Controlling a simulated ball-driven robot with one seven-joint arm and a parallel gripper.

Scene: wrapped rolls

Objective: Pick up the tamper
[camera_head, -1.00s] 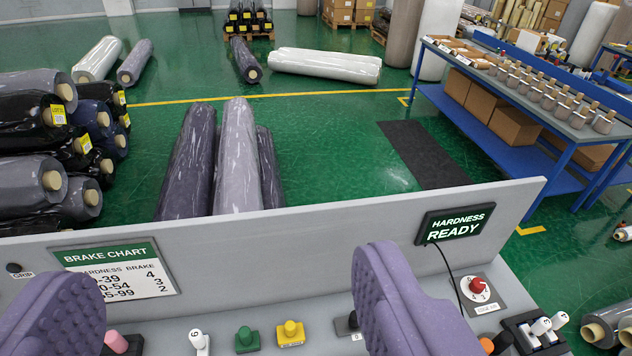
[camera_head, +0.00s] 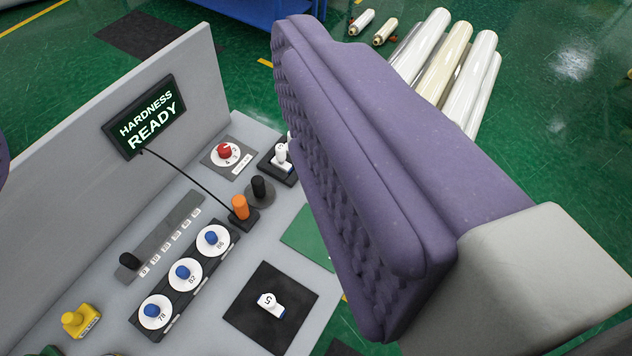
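A small black-handled piece with a round grey base (camera_head: 260,190) stands upright on the grey console. It looks most like the tamper, but I cannot be sure. It stands just behind an orange-handled piece (camera_head: 240,209) with a black cord. My gripper (camera_head: 140,95) is open and empty. Its right purple padded finger fills the right middle of the view, and only a sliver of the left finger shows at the left edge. The black-handled piece lies between the two fingers in the picture, apart from both. The right finger hides part of the console's right side.
The console's upright panel carries a hardness display (camera_head: 148,118). Nearby are a red dial (camera_head: 224,152), a white lever (camera_head: 282,155), blue-knobbed dials (camera_head: 183,272), a slider (camera_head: 130,261), a yellow piece (camera_head: 80,320) and a black pad (camera_head: 240,318) under a white piece marked 5. Pale rolls (camera_head: 468,75) lie beyond.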

